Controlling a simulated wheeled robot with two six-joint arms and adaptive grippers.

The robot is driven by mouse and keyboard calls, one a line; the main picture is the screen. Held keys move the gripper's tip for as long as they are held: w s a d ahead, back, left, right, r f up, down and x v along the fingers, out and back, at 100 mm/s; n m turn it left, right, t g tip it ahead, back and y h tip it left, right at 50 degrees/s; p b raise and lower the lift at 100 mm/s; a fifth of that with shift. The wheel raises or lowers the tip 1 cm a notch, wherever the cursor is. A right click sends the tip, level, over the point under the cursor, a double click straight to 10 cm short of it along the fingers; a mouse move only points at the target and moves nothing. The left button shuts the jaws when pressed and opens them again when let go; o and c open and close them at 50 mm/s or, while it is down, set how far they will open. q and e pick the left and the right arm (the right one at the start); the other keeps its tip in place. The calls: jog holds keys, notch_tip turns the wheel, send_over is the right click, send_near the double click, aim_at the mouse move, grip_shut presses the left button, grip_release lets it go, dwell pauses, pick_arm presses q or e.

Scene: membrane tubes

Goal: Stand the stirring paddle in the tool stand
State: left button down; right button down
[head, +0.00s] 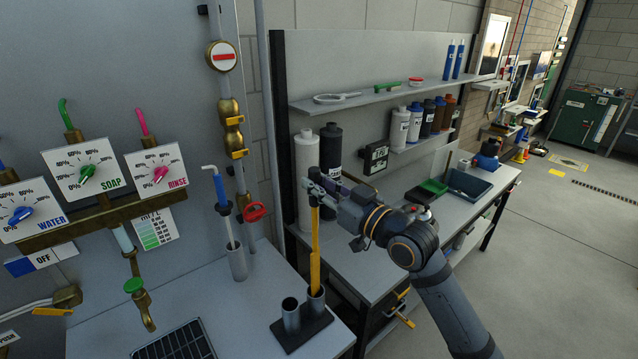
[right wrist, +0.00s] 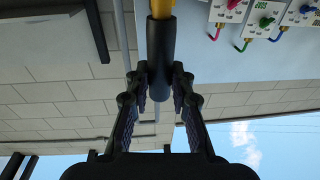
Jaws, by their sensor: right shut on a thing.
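The stirring paddle is a long yellow-orange shaft (head: 315,255) with a black grip at its top end. It stands nearly upright. My right gripper (head: 318,188) is shut on the black grip, which also shows between the fingers in the right wrist view (right wrist: 161,60). The tool stand (head: 302,334) is a dark base with two grey tubes on the bench's front right corner. The paddle's lower end appears to be inside the right tube; its tip is hidden. The left tube (head: 291,314) looks empty. My left gripper is out of view.
A grey holder (head: 238,263) with a blue-handled tool stands behind and left of the stand. A black grate (head: 174,343) lies at the front left. A white bottle (head: 307,170) and a black bottle (head: 331,165) stand close behind the gripper on the side bench.

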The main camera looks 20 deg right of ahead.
jog(key=shift+f+b, duration=1.75)
jog(key=shift+f, duration=0.5)
jog(key=shift+f+b, duration=2.15)
jog(key=shift+f, duration=0.35)
jog(key=c, duration=1.1)
grip_release()
jog(key=shift+r, duration=0.1)
notch_tip(320, 180, up, 6)
jog(key=p, duration=0.5)
send_over(317, 218)
jog(key=shift+s+d, duration=0.15)
jog(key=shift+s, duration=0.15)
